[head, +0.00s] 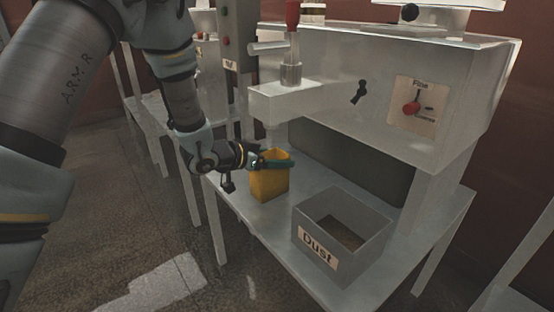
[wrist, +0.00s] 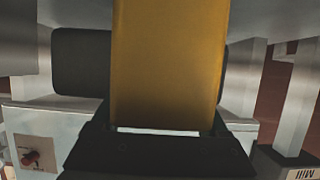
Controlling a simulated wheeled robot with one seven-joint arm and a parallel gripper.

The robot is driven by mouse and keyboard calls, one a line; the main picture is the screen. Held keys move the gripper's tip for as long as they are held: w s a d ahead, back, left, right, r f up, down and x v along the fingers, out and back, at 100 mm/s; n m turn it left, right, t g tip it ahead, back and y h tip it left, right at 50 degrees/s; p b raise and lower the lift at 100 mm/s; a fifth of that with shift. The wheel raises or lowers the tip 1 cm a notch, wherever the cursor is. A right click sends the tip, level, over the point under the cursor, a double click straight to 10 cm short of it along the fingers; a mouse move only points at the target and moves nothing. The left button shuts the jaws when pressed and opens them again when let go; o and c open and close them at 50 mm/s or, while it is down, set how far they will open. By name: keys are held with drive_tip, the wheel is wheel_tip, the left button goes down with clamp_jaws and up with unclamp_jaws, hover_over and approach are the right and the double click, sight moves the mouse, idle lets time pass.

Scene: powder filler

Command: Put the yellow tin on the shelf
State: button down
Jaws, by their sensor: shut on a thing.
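The yellow tin (head: 268,184) is an open-topped box under the filler's spout at the left of the white metal table. My gripper (head: 272,161) comes from the left and is shut on the tin near its top rim. The tin looks upright; I cannot tell whether its base touches the table. In the wrist view the tin (wrist: 168,65) fills the middle, between the dark fingers. The shelf cannot be made out for certain in these views.
A grey box labelled Dust (head: 318,249) stands on the table to the right of the tin. The filler machine (head: 385,80) with its red-handled lever (head: 292,18) rises behind and above. A red knob panel (head: 418,105) is on its front. Open floor lies to the left.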

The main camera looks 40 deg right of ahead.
drive_tip(key=shift+f, duration=0.1)
unclamp_jaws()
